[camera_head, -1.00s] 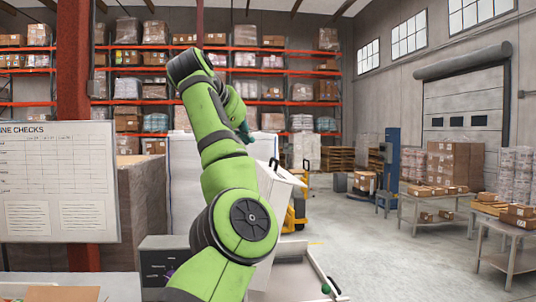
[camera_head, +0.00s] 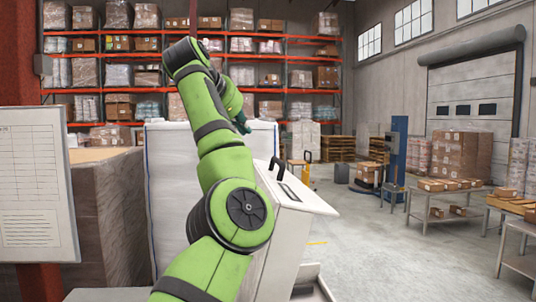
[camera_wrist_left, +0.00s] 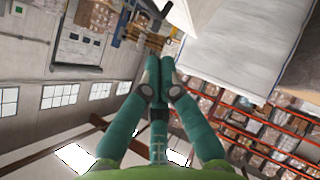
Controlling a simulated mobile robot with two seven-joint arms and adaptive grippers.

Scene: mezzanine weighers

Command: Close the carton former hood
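The carton former's white hood (camera_head: 304,197) is in the middle of the head view, partly behind my left arm. It is tilted, with its free edge jutting to the right and a black handle (camera_head: 277,166) near its top. My arm hides its left part, so I cannot tell how far it stands open. My left gripper (camera_head: 242,122) shows only as a small teal piece beyond the arm, above and left of the handle. In the left wrist view the teal fingers (camera_wrist_left: 159,62) converge with their tips together and nothing between them. My right gripper is out of view.
A wrapped brown stack (camera_head: 112,210) and a whiteboard (camera_head: 38,195) stand at the left. A large white block (camera_head: 172,180) is behind my arm. Tables with cartons (camera_head: 445,190) stand at the right. The floor (camera_head: 370,245) right of the hood is open.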

